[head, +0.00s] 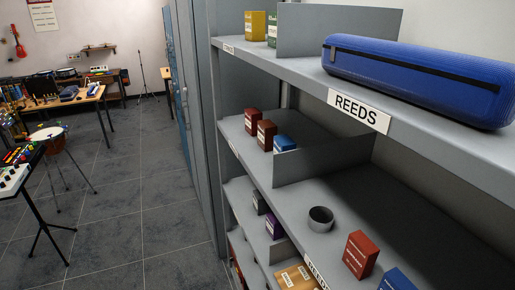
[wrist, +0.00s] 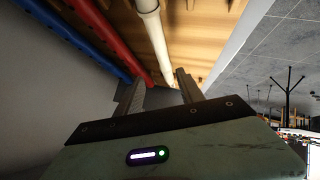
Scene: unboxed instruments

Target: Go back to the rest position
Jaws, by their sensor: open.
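My gripper (wrist: 160,92) shows in the wrist view, with its two grey fingers spread apart and nothing visible between them. Behind the fingers are a white tube (wrist: 150,30), a red tube (wrist: 108,32) and a blue tube (wrist: 75,38) against a wooden surface. I cannot tell whether the fingers are near or touching them. My gripper is not seen in the head view.
In the head view, a grey shelf unit labelled REEDS (head: 359,110) fills the right side. A blue case (head: 420,78) lies on its upper shelf. Open floor (head: 150,200) lies left, with a drum (head: 48,134) and tables beyond.

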